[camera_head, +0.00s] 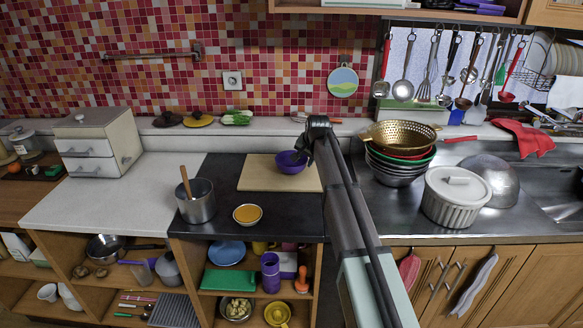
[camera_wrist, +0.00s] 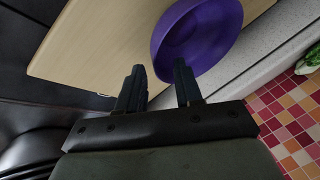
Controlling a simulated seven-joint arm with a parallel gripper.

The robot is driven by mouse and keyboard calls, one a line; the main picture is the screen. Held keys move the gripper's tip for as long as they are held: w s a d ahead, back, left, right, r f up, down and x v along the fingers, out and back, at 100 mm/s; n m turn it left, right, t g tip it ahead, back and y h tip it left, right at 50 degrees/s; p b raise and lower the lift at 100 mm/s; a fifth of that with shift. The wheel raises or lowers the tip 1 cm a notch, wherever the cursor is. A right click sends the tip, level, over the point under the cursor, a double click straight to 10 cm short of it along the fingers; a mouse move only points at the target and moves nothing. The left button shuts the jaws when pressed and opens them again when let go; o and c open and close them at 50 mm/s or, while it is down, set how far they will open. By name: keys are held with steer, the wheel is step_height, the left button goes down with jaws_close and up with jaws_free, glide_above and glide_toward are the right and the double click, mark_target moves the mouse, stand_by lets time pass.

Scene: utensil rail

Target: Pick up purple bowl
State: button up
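The purple bowl (camera_head: 290,162) sits upright on a wooden cutting board (camera_head: 258,178) on the dark counter.
A steel pot (camera_head: 197,203) with a wooden handle and a bowl of orange contents (camera_head: 247,214) stand left and in front of the board. A stack of bowls with a gold colander (camera_head: 400,135) stands right of my arm. The tiled wall is close behind.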

steer(key=x, duration=0.4)
steer(key=shift+w+d, duration=0.1)
steer(key=shift+c, duration=0.3)
jaws_close()
